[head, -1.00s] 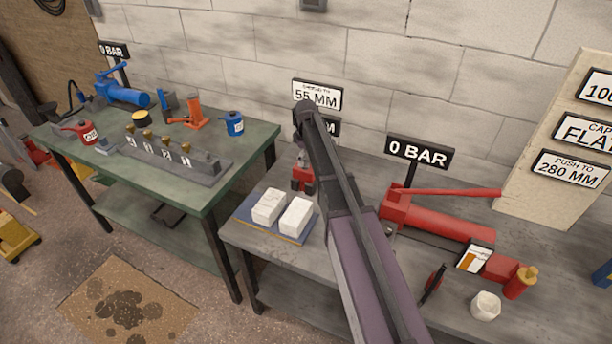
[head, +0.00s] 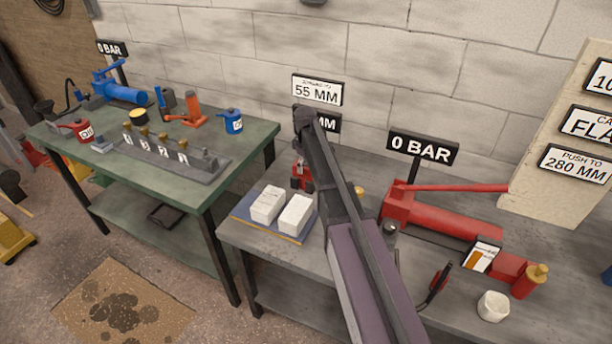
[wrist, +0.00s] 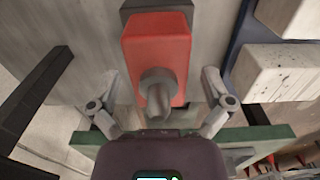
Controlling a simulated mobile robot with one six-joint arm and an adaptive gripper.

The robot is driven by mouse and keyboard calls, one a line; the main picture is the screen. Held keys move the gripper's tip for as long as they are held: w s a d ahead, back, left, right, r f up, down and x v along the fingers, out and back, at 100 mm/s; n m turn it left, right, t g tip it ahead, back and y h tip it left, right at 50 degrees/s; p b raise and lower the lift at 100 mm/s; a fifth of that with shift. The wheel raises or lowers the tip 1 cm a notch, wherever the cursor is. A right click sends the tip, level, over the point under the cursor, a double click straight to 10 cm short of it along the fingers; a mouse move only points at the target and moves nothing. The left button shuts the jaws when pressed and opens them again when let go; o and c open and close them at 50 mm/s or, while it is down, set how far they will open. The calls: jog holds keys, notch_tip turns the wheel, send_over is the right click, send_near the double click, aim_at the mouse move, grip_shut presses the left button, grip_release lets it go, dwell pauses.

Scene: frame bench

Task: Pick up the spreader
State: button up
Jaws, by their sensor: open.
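The spreader (wrist: 157,55) has a red block body with a grey round fitting facing the wrist camera. In the head view the spreader (head: 301,175) stands on the grey bench, left of my arm and just behind two white blocks. My gripper (wrist: 160,82) is open, with one finger on each side of the red body and gaps visible between fingers and body. Neither finger appears to touch it. In the head view my arm hides part of the area around the gripper.
White blocks (head: 267,205) lie on a blue-edged plate (head: 249,228) close beside the spreader. A black-and-white 55 MM sign (head: 317,90) stands behind. A green bench (head: 225,173) is left.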

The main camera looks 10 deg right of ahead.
jog(key=shift+f, duration=0.45)
dwell(0.3)
jog(key=c, duration=1.3)
jog(key=shift+o, duration=0.2)
jog(key=shift+r, duration=0.15)
notch_tip(320, 180, up, 10)
jog(key=p, duration=0.9)
jog(key=shift+p, duration=0.3)
jog(key=shift+s, duration=0.2)
